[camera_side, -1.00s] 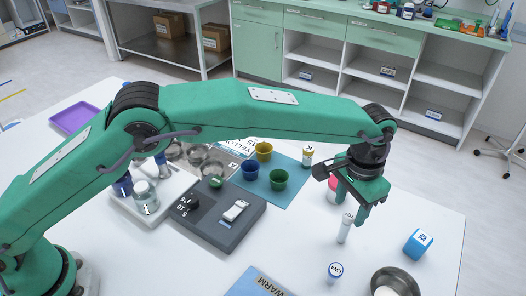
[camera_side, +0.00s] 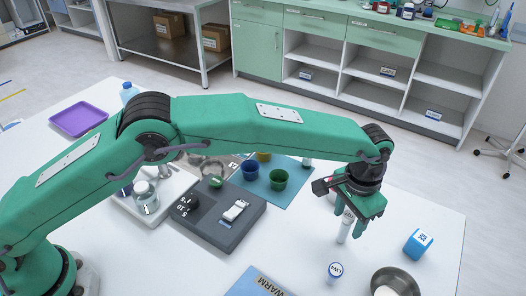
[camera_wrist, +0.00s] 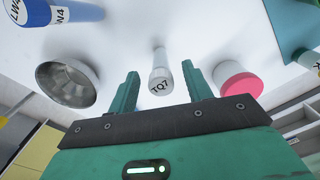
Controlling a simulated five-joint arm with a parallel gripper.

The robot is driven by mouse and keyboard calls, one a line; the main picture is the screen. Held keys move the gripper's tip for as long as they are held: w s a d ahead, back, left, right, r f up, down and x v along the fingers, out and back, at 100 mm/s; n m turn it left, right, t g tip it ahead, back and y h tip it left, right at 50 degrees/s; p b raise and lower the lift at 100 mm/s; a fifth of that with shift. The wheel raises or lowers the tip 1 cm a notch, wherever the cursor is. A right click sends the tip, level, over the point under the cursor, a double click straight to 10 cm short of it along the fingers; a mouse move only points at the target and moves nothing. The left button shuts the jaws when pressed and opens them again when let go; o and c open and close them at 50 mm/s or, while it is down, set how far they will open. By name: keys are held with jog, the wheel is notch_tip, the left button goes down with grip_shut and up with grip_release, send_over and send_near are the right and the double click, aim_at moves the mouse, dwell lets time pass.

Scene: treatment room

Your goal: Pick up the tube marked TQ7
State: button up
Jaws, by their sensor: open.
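The tube marked TQ7 (camera_side: 344,232) stands upright on the white table, white with a pale cap. In the wrist view, the TQ7 tube (camera_wrist: 160,62) points its marked end toward me. My gripper (camera_side: 350,222) points down at the top of the tube, and its jaws are open. In the wrist view, the gripper (camera_wrist: 160,74) has one finger on each side of the tube, with gaps visible on both sides. Part of the tube's top is hidden by a finger in the side view.
A pink-and-white container (camera_wrist: 240,82) shows in the wrist view. A grey device (camera_side: 215,230) and coloured cups (camera_side: 278,179) are farther left.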

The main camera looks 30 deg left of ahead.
aim_at(345, 229)
jog(key=shift+f, duration=2.35)
jog(key=shift+c, duration=0.4)
grip_shut()
